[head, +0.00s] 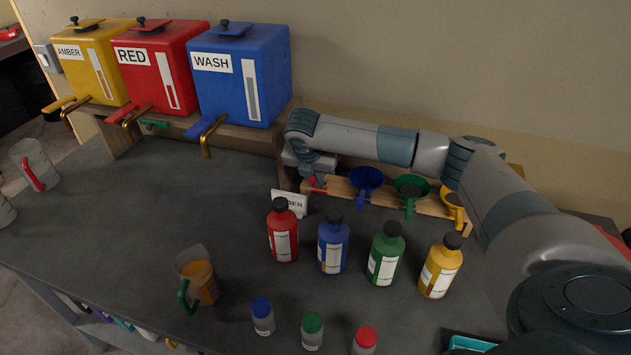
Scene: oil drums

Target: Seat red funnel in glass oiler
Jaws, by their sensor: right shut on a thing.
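My right gripper (311,176) is at the left end of the wooden funnel rack (340,188), reached by my arm from the right. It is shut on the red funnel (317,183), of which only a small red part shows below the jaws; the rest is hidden. I cannot tell whether the funnel is still touching the rack. I cannot pick out a glass oiler for certain in the head view. My left gripper is not in view.
Blue (366,180), green (410,187) and yellow (453,203) funnels sit along the rack. Several coloured bottles (333,245) stand in front, with small capped jars (263,317) nearer. A green-handled jug (200,282) holds amber liquid. The tabletop's left middle is clear.

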